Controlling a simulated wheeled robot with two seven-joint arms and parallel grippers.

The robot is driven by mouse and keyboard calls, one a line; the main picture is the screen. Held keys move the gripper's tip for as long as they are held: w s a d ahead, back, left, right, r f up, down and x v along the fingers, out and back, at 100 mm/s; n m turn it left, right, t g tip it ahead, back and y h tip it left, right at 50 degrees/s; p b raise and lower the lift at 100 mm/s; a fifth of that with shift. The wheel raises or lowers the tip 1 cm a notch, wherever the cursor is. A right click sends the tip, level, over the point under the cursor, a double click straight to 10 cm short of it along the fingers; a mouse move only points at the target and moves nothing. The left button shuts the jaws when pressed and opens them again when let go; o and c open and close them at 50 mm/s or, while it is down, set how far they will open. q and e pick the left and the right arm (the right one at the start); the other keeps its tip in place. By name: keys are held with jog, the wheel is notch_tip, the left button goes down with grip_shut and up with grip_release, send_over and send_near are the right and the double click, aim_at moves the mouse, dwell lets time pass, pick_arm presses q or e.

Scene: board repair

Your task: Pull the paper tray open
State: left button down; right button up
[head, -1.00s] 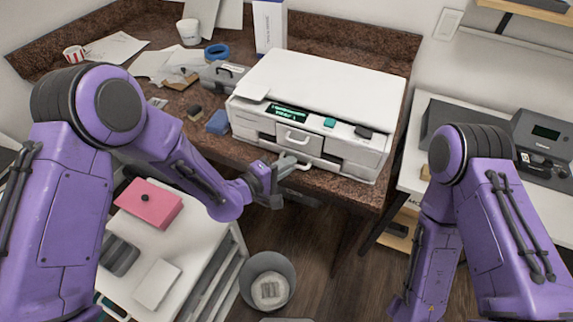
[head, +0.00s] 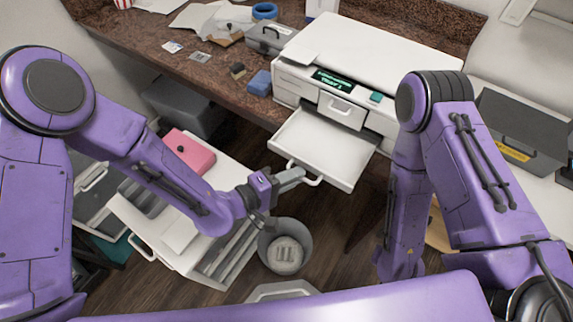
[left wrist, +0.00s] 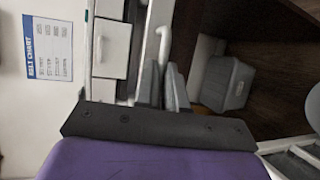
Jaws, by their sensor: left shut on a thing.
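The white printer (head: 375,62) stands on the brown counter. Its paper tray (head: 325,142) is pulled well out below the printer's front and looks empty. The tray's white handle (head: 310,180) is on its front edge; a white handle also shows in the left wrist view (left wrist: 163,45). My left gripper (head: 291,176) is shut on this handle. Its fingers (left wrist: 163,85) are close together at the handle in the left wrist view. My right arm hangs at the right of the head view, and its gripper is not visible.
A white drawer cart (head: 225,245) with a pink box (head: 188,152) stands at the left. A grey bin (head: 284,246) stands on the floor below the tray. A blue block (head: 259,83) and a grey toolbox (head: 270,38) lie on the counter left of the printer.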

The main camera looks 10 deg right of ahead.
dwell(0.3)
pick_arm(q)
jog(key=c, duration=1.5)
grip_release()
jog(key=shift+a, duration=0.1)
jog(key=b+v, duration=0.2)
jog(key=v, duration=0.8)
jog(key=shift+a, duration=0.2)
jog(key=shift+s+r, duration=0.1)
jog(key=shift+s, duration=0.05)
